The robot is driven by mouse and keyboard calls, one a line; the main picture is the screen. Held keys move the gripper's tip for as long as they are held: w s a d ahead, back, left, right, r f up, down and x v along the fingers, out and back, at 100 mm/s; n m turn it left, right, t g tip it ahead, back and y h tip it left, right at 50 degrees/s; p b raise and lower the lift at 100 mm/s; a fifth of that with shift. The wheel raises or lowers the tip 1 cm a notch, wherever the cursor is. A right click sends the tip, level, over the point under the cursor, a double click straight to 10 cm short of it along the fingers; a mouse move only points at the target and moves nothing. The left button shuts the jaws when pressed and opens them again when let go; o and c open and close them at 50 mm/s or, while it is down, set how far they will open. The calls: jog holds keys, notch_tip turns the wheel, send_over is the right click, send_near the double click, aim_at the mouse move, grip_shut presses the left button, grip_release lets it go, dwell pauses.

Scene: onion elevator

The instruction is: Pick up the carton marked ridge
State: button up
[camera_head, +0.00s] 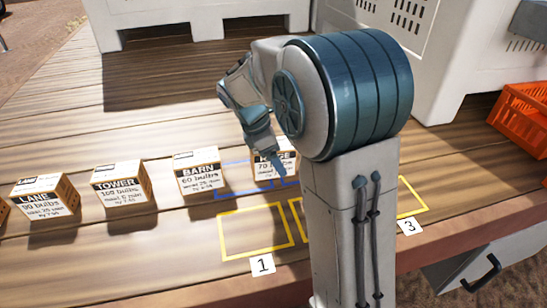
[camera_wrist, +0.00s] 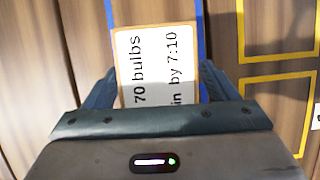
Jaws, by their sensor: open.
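The carton marked ridge (camera_head: 289,159) stands in the row on the wooden table, partly hidden behind my gripper and arm in the head view. I read only part of its name and "70" there. In the wrist view the carton (camera_wrist: 155,62) shows a white label reading "70 bulbs" and "by 7:10". My gripper (camera_wrist: 158,85) is open, with one blue finger on each side of the carton. A small gap shows beside each finger, and I cannot tell whether either touches. In the head view my gripper (camera_head: 279,163) is at the carton, pointing down.
Cartons marked barn (camera_head: 201,172), tower (camera_head: 121,187) and lane (camera_head: 45,198) stand to the left. Yellow outlines (camera_head: 254,231) lie in front, with number cards 1 (camera_head: 262,265) and 3 (camera_head: 409,227). White bins (camera_head: 385,45) and an orange crate (camera_head: 522,124) stand behind and right.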

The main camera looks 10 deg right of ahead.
jog(key=shift+c, duration=0.3)
jog(key=c, duration=1.3)
jog(key=shift+r, duration=0.1)
